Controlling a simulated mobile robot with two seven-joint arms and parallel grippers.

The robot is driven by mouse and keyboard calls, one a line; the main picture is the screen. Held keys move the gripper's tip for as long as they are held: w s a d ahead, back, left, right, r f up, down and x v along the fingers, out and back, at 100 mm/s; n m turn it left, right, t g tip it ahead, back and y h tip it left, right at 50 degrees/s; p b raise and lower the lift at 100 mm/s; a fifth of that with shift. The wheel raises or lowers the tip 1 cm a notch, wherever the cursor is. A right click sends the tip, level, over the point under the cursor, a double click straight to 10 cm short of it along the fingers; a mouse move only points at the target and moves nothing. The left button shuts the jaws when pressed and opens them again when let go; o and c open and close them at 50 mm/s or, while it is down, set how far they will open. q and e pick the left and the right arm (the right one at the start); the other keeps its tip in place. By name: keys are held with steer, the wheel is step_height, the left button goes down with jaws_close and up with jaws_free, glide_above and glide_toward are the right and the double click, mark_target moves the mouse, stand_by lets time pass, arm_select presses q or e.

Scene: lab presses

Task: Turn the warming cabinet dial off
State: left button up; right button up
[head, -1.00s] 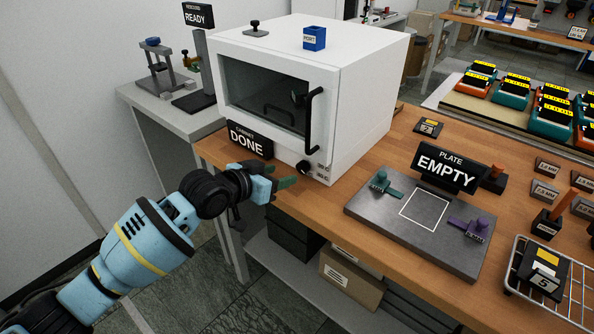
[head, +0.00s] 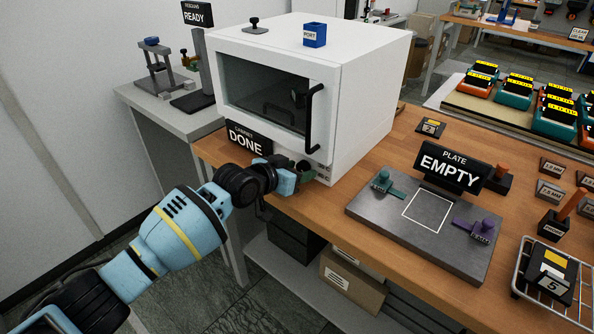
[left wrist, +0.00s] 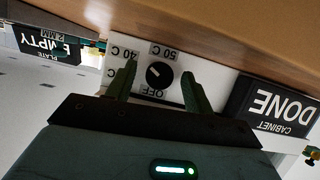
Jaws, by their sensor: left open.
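The warming cabinet (head: 362,105) is a white box with a dark window and a shut door. My left gripper (head: 302,172) is at the lower right of its front, open, its green fingers covering most of the dial area in the head view. In the upside-down left wrist view, the black round dial (left wrist: 159,74) shows between and just beyond the two open fingers (left wrist: 157,88). I cannot tell whether they touch it. Its white mark points to the picture's upper left, towards the 40 C label; 50 C and OFF labels also surround it. My right gripper is not in view.
A black DONE sign (head: 248,140) stands left of my gripper before the cabinet. The door handle (head: 315,118) juts out above it. To the right is a grey plate (head: 376,217) with clamps and an EMPTY sign (head: 448,168). The wooden bench edge runs below the gripper.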

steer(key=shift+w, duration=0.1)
arm_select(q)
steer(key=c, duration=1)
steer(key=shift+o, duration=0.2)
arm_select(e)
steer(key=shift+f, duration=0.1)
arm_select(q)
steer(key=shift+f+n+g+h+b, duration=0.3)
steer(key=shift+n+h+b, duration=0.4)
steer(key=shift+n+b, duration=0.4)
steer(key=shift+a+r+n+g+h+b, duration=0.15)
steer(key=shift+n+g+h+b, duration=0.15)
steer(key=shift+n+h+b, duration=0.5)
steer(key=shift+w+n, duration=0.1)
steer(key=shift+n, duration=0.4)
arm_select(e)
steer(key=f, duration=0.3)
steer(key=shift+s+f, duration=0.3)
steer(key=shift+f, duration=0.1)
arm_select(q)
steer(key=shift+r+b, duration=0.1)
steer(key=shift+b, duration=0.2)
